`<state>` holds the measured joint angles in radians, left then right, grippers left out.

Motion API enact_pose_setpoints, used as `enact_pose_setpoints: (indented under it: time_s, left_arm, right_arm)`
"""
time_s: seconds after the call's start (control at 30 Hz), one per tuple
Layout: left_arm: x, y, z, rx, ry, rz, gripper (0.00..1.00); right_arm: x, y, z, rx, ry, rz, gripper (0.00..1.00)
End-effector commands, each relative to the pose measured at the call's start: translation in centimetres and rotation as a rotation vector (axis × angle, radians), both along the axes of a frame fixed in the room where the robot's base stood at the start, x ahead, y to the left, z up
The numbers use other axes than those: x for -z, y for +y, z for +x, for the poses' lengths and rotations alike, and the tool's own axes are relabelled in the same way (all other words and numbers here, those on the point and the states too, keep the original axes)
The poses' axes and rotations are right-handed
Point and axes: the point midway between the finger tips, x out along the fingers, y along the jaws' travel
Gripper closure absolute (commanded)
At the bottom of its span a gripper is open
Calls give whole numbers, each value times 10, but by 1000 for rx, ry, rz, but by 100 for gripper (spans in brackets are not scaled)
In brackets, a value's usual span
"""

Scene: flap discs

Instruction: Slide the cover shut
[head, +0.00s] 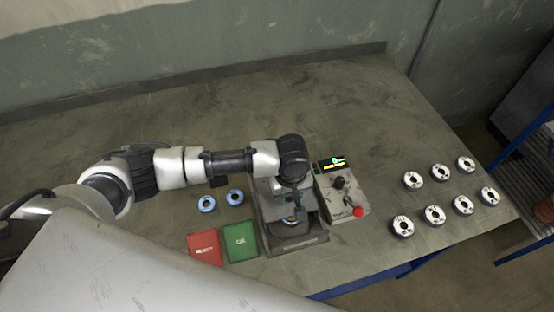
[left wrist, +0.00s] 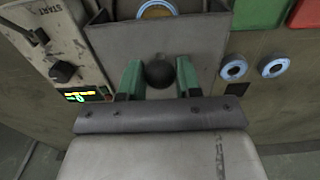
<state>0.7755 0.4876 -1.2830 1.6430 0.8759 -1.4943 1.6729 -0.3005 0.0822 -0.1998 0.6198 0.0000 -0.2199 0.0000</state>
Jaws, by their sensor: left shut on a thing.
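A grey metal machine (head: 296,243) stands on the bench, with a disc (head: 289,221) showing in its open front part. In the left wrist view the grey cover (left wrist: 113,45) lies ahead of my fingers, and part of the disc (left wrist: 157,10) shows past its far edge. My left gripper (left wrist: 160,76) is shut on a dark ball knob (left wrist: 160,71), one green finger on each side. In the head view my left arm hides most of the cover and the knob. My right gripper is not in view.
A control box (head: 343,190) with a lit display and red button stands right of the machine. Green (head: 240,241) and red (head: 205,246) trays and two blue-rimmed rings (head: 206,204) lie left. Several flap discs (head: 412,181) sit at the bench's right end.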

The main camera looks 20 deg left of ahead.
Motion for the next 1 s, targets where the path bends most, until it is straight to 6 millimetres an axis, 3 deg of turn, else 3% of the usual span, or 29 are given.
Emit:
enact_pose_setpoints:
  time_s: [0.73,0.77,0.9,1.0]
  left_arm:
    - [-1,-30,-45,2,4,1,79]
    - [1,-29,-44,2,3,1,65]
    - [1,-29,-43,1,2,1,43]
    - [1,-29,-43,1,2,1,40]
  right_arm:
    - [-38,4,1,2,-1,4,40]
    - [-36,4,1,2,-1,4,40]
    - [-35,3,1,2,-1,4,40]
    - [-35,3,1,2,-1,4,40]
